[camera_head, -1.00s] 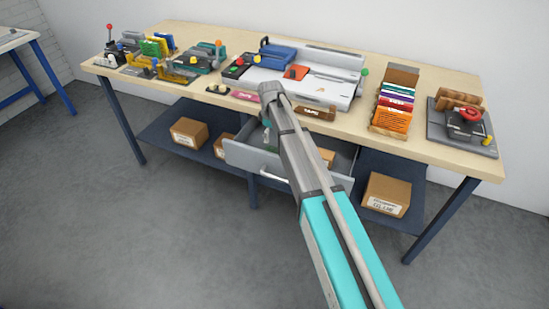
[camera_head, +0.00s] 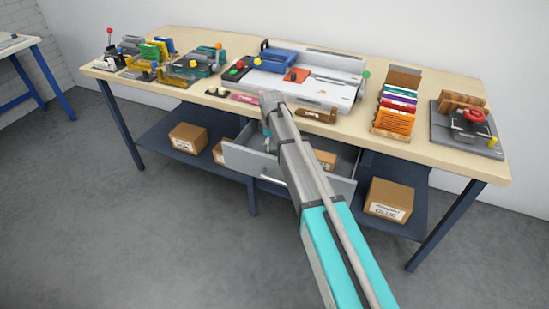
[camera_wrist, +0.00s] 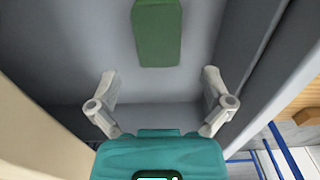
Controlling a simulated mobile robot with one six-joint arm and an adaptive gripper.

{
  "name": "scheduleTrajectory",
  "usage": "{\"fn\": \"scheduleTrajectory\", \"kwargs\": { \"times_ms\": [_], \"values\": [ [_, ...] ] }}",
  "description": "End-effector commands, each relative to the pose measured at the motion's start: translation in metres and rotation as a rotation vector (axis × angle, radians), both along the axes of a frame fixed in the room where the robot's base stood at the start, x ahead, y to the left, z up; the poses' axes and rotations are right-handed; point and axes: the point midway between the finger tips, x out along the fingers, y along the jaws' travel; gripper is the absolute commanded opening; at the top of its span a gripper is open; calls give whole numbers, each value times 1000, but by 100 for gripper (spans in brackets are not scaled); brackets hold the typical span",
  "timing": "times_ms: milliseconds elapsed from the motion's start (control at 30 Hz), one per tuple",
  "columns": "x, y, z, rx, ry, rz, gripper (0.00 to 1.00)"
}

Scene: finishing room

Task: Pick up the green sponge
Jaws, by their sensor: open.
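The green sponge (camera_wrist: 158,32) lies on the grey floor of the open drawer, at the top middle of the wrist view. My gripper (camera_wrist: 160,78) is open and empty, its two fingers apart, with the sponge ahead of it between the finger lines. The fingers do not touch the sponge. In the head view my arm reaches over the drawer (camera_head: 238,159) under the workbench, and I cannot make out the sponge there.
The drawer walls stand close on both sides of my gripper. The workbench top (camera_head: 345,133) overhangs the drawer and carries a binding machine (camera_head: 335,93), an orange card rack (camera_head: 394,122) and other tools. A cardboard box (camera_head: 388,201) sits on the lower shelf.

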Motion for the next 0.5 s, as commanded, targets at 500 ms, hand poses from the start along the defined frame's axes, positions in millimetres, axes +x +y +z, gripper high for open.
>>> {"fn": "scheduleTrajectory", "kwargs": {
  "times_ms": [500],
  "values": [
    [1,0,-35,0,0,0,100]
  ]
}}
